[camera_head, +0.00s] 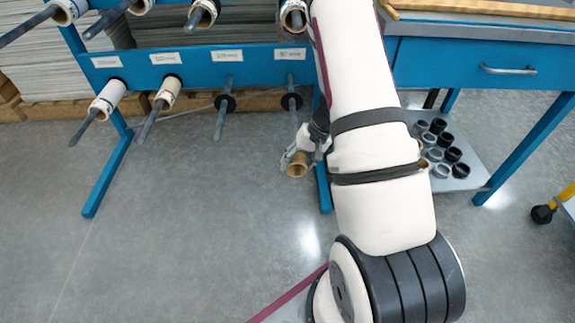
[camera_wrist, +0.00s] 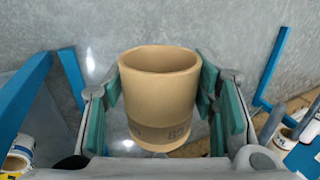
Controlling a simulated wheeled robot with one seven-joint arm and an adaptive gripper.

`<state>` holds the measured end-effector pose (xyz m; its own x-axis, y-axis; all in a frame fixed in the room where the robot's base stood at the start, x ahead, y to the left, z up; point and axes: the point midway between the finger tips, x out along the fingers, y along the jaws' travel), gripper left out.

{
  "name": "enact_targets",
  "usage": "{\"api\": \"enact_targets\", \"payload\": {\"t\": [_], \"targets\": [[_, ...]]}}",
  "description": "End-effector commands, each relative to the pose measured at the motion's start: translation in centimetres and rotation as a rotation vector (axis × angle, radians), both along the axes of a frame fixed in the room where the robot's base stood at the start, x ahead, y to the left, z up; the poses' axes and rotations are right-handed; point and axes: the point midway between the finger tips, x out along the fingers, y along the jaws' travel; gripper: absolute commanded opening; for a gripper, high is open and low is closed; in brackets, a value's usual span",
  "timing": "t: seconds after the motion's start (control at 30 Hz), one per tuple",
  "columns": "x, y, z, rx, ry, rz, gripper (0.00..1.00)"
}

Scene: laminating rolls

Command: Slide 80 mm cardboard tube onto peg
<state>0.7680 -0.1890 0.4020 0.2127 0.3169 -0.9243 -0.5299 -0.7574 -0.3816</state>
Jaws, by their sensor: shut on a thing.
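A tan cardboard tube (camera_wrist: 158,100) is held upright in the wrist view, its open mouth facing up and a dark printed band reading "80" near its lower end. My gripper (camera_wrist: 163,84) is shut on it, teal pads against its left and right sides. In the head view the tube (camera_head: 297,167) shows small below my gripper (camera_head: 304,152), near the front end of the lower right bare peg (camera_head: 293,110). I cannot tell whether the tube touches that peg. A second bare peg (camera_head: 222,115) is to its left.
The blue rack (camera_head: 190,62) carries labelled pegs; two lower left pegs hold rolls (camera_head: 108,97) (camera_head: 167,92), and upper pegs hold more. A blue table (camera_head: 480,60) with a drawer stands right, with several rings (camera_head: 437,125) on its lower shelf. The floor at left is clear.

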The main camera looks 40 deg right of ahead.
Motion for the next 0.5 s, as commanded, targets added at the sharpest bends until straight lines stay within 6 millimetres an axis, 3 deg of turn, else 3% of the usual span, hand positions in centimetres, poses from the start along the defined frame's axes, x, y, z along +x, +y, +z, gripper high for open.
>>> {"api": "enact_targets", "payload": {"t": [0.5], "targets": [[2.9,-2.2,0.0,-0.004,-0.004,0.015,0.27]]}}
